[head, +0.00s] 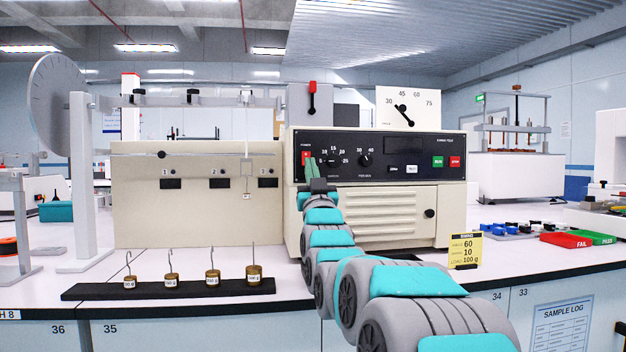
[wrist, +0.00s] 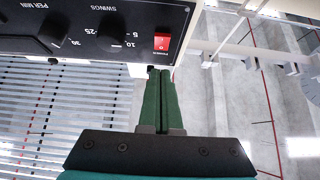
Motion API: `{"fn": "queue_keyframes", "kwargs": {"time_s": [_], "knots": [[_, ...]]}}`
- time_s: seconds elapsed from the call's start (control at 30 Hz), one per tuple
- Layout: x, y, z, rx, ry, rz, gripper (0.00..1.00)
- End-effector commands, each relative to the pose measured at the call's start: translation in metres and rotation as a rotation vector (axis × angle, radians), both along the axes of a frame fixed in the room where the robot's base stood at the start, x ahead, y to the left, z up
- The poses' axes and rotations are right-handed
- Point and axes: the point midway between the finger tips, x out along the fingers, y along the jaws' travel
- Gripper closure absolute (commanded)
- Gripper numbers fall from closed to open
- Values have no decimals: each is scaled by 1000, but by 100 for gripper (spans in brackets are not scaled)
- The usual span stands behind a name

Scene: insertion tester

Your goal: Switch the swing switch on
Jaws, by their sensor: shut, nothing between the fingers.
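The tester is a cream box with a black front panel (head: 400,152). A red rocker switch (head: 306,158) sits at the panel's left end; it also shows in the wrist view (wrist: 162,41), labelled POWER. Which way it is rocked I cannot tell. A dial labelled SWINGS (wrist: 112,36) sits beside it. My gripper (head: 312,168) is in front of the panel's left end, near the red switch. In the wrist view its green fingers (wrist: 160,70) are shut together and empty, tips just below the red switch in the picture. Contact with the panel is not clear.
A second knob (head: 365,160) and green (head: 438,162) and red (head: 455,162) buttons are further right. A red-handled lever (head: 312,98) stands above the panel. Weights on a black stand (head: 170,290) are at front left. A yellow card (head: 466,250) stands at right.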

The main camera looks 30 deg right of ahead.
Motion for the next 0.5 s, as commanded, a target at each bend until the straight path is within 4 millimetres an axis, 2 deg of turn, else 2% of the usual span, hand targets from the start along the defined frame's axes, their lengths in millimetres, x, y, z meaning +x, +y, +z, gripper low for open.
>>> {"fn": "queue_keyframes", "kwargs": {"time_s": [0.1, 0.2, 0.5], "knots": [[17, -5, -6, 1, 5, 0, 100], [25, -7, -5, 0, 1, 0, 100], [38, -10, -8, 0, 3, 1, 100]]}}
